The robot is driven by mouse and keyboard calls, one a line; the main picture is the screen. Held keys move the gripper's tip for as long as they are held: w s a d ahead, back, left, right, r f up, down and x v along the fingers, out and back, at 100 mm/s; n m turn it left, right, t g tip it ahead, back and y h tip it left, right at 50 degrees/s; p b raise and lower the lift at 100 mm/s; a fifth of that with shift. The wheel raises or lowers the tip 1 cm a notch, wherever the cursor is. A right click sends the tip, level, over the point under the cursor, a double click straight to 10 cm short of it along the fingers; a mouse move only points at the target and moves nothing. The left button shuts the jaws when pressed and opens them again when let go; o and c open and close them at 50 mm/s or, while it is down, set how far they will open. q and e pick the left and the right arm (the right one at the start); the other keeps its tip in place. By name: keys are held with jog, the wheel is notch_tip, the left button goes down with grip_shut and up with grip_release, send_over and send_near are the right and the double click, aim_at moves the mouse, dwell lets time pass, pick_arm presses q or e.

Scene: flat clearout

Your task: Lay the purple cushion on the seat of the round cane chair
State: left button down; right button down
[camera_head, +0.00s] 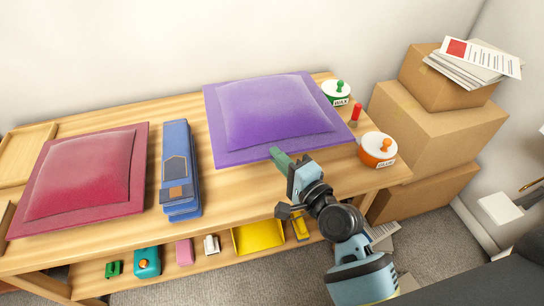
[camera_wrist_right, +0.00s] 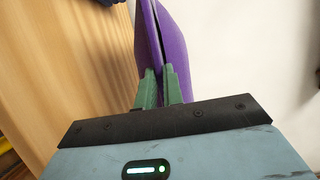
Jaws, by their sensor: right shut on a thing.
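The purple cushion (camera_head: 270,112) lies on the wooden table (camera_head: 236,180), toward its right part in the head view. My right gripper (camera_head: 280,156) is at the cushion's front edge. In the right wrist view the cushion (camera_wrist_right: 176,50) shows edge-on, and the green fingers of my right gripper (camera_wrist_right: 160,88) are shut on its edge. My left gripper is not in view. The round cane chair is not in view.
A red cushion (camera_head: 88,178) and a blue folded item (camera_head: 180,165) lie left on the table. Stacked cardboard boxes (camera_head: 430,120) stand at the right. A lower shelf holds a yellow tray (camera_head: 259,237).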

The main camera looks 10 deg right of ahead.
jog(key=s+d+r+m+t+h, duration=0.1)
jog(key=s+d+r+m+h, duration=0.3)
jog(key=s+d+r+h, duration=0.2)
jog(key=s+d, duration=0.2)
jog(key=d, duration=0.1)
jog(key=shift+s+h, duration=0.15)
jog(key=shift+h, duration=0.25)
